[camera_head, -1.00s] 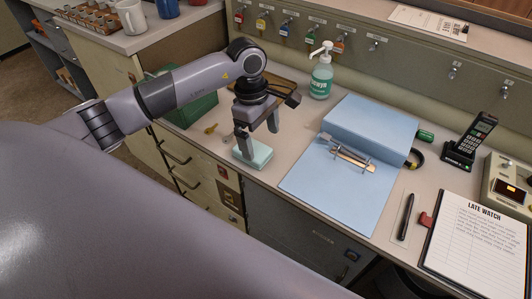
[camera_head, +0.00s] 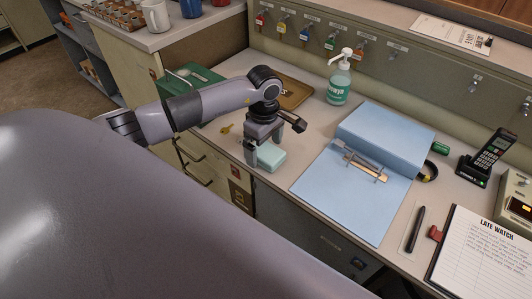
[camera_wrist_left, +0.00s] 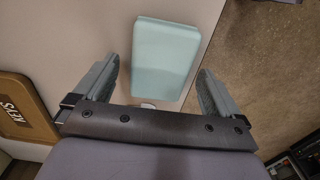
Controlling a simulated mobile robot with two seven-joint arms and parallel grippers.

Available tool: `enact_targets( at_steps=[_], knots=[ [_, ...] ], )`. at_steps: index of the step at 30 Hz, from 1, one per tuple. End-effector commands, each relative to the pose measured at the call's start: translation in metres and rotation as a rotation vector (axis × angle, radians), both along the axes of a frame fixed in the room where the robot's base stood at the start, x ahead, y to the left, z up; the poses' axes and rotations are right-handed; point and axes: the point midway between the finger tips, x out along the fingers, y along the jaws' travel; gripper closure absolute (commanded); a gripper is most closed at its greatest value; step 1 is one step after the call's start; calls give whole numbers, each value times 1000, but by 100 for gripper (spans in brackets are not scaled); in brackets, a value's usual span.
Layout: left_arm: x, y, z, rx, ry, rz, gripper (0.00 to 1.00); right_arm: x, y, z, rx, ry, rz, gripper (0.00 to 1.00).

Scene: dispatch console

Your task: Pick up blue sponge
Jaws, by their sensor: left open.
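The blue sponge (camera_head: 271,157) is a pale blue-green block lying flat on the desk, near its front edge. It also shows in the left wrist view (camera_wrist_left: 162,58), at the top middle and ahead of the fingers. My left gripper (camera_head: 265,150) is open just above and beside the sponge in the head view. In the left wrist view its two fingers (camera_wrist_left: 159,90) stand apart, with the sponge's near end reaching between them and room on both sides. I cannot tell how far above the desk the fingertips are. My right gripper is not in view.
An open blue binder (camera_head: 338,193) lies right of the sponge. A green pump bottle (camera_head: 339,84) stands behind. A brown keys tray (camera_head: 295,92) and a green box (camera_head: 196,80) lie behind my arm. The desk's front edge is close.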

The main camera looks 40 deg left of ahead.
Motion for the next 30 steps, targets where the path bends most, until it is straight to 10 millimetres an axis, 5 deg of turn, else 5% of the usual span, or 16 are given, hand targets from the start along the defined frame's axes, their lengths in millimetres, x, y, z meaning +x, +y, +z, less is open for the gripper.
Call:
enact_targets(
  at_steps=[1, 6, 20, 26, 30],
  knots=[
    [0, 0, 0, 0, 0, 0, 9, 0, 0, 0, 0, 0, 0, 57],
    [0, 0, 0, -1, 0, 0, 62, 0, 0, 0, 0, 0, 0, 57],
    [1, 0, 10, -1, -4, 0, 67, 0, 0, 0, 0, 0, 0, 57],
    [2, 0, 44, -1, -7, 0, 67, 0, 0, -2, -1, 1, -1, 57],
    [2, 0, 83, 0, -9, 0, 67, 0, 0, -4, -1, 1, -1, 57]
  ],
)
